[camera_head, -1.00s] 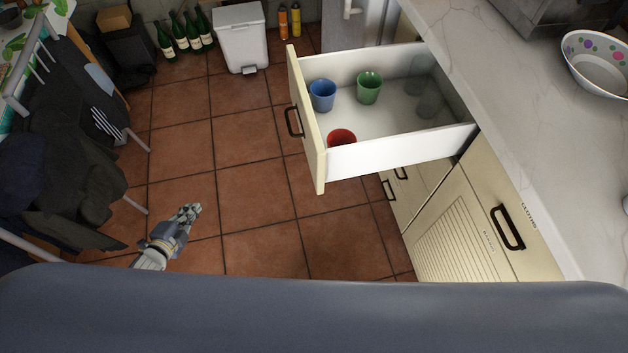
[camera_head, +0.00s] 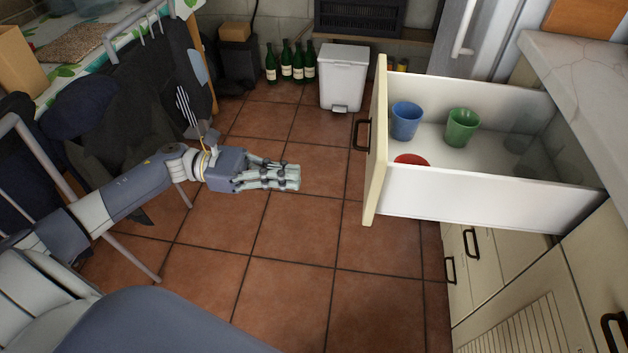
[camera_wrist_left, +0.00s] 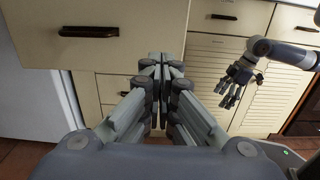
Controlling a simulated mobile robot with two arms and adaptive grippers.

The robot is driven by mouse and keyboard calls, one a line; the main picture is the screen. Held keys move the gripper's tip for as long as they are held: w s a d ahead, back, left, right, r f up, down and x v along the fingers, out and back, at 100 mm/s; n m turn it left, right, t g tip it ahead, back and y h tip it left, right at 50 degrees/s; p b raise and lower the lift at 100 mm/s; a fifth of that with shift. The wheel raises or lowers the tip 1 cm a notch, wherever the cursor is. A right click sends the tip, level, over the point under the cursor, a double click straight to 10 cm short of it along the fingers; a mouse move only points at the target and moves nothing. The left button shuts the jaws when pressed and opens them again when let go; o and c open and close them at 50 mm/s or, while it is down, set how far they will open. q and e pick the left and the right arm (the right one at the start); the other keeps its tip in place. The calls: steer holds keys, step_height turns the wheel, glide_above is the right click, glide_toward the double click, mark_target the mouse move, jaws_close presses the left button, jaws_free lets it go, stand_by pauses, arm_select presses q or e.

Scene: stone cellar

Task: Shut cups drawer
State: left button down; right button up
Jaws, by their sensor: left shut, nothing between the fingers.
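The cups drawer (camera_head: 480,196) stands pulled out from the cabinet on the right in the head view. Its cream front with a dark handle (camera_head: 361,134) faces left. Inside are a blue cup (camera_head: 406,121), a green cup (camera_head: 461,128) and a red cup (camera_head: 411,159), mostly hidden by the side wall. My left gripper (camera_head: 298,177) is shut and empty, left of the drawer front and apart from it. In the left wrist view, its fingers (camera_wrist_left: 161,62) point at the cabinet; a drawer front (camera_wrist_left: 120,35) fills the upper left. My right gripper (camera_wrist_left: 232,94) hangs before the cabinet doors.
A white bin (camera_head: 344,78) and green bottles (camera_head: 290,63) stand at the back. A chair with dark clothes (camera_head: 130,110) is on the left, near my left arm. Tiled floor between gripper and drawer is clear. A marble counter (camera_head: 585,75) is at right.

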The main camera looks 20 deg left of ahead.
mark_target(367, 186)
arm_select(q)
steer(key=x, duration=1.1)
steer(key=shift+w+d+p, duration=0.1)
steer(key=shift+p, duration=0.3)
steer(key=shift+w+d, duration=0.15)
steer(key=shift+d, duration=0.45)
arm_select(e)
steer(key=shift+s+x, duration=0.15)
steer(key=shift+x, duration=0.6)
steer(key=shift+s+x, duration=0.1)
steer(key=shift+x, duration=0.65)
